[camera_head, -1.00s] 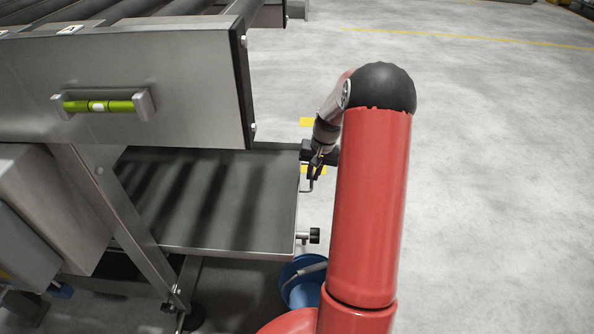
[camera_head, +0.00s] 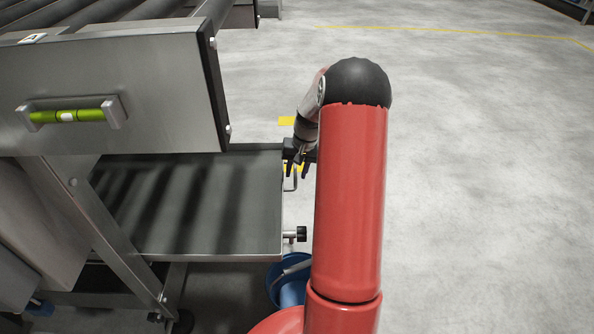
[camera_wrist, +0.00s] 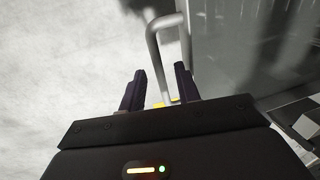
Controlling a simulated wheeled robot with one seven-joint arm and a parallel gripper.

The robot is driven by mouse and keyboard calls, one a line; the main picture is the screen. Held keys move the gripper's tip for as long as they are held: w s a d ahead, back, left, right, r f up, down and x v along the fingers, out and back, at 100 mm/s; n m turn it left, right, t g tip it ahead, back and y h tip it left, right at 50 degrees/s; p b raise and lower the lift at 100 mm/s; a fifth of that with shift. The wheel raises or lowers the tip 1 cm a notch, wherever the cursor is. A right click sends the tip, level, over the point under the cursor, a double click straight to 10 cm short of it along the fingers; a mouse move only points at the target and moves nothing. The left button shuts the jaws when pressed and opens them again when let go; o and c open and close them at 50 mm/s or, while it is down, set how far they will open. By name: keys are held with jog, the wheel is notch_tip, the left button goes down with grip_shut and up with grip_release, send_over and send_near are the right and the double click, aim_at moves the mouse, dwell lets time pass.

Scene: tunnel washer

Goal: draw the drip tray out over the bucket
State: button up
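The drip tray (camera_head: 215,205) is a flat dark metal sheet under the roller frame, jutting out past the frame's right end. Its looped metal handle (camera_head: 291,180) stands at the tray's right edge, and it also shows in the wrist view (camera_wrist: 153,42). My gripper (camera_head: 298,164) is at this handle, partly hidden behind my red arm. In the wrist view my gripper (camera_wrist: 160,86) has its fingers apart, one each side of a handle bar, with gaps visible. The blue bucket (camera_head: 291,291) stands on the floor below the tray's near right corner, partly hidden by my arm.
A black knob (camera_head: 301,234) sticks out from the tray's right edge above the bucket. The floor (camera_head: 480,180) to the right is clear.

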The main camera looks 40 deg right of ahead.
notch_tip(320, 180, up, 8)
jog(key=d, duration=0.1)
jog(key=shift+s+f, duration=0.25)
jog(key=shift+s, duration=0.1)
jog(key=shift+d, duration=0.1)
